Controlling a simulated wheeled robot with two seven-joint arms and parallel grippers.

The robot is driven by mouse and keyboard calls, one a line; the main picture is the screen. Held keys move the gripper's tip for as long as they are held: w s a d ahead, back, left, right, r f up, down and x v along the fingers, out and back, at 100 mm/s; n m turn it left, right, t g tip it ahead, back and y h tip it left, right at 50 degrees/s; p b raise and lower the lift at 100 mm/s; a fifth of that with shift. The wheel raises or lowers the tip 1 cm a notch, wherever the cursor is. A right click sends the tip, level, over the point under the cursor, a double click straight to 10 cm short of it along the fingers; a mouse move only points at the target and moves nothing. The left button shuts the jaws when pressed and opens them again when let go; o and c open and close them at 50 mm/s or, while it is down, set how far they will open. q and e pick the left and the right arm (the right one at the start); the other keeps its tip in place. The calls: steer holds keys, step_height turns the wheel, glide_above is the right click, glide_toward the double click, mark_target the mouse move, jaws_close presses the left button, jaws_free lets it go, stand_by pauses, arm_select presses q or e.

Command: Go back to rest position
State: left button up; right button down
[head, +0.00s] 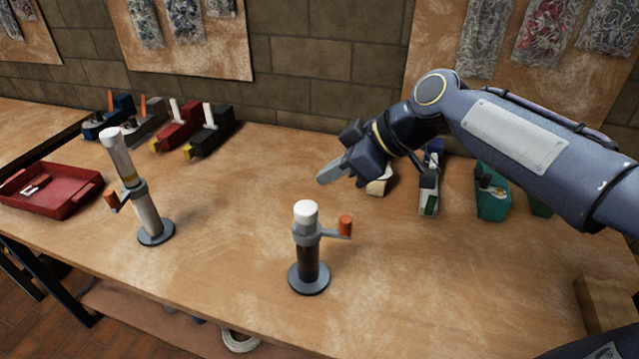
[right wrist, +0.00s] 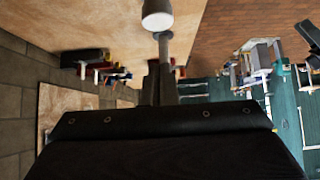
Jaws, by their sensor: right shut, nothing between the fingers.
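My right gripper (head: 333,173) is above the workbench, at the end of my right arm that comes in from the right. It is shut and empty, and it points to the left. My left gripper does not show. A short mast flange (head: 307,255) with a white cap and an orange-tipped side handle stands upright on the bench, in front of the right gripper and apart from it. In the right wrist view a white cap (right wrist: 157,15) shows at the top, beyond the gripper.
A red tray (head: 52,202) lies at the left edge of the bench. Several tools, one a red one (head: 178,128), stand along the back wall. A green and white tool (head: 429,185) and a teal tool (head: 491,195) stand under the right arm.

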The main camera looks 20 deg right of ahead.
steer(key=v, duration=0.6)
steer(key=s+d+f+m+h+p, duration=0.1)
steer(key=s+f+m+h, duration=0.2)
steer(key=s+f+m, duration=1)
steer(key=s+f, duration=0.4)
steer(key=s, duration=0.1)
steer(key=shift+f+h, duration=0.3)
steer(key=shift+f, duration=0.1)
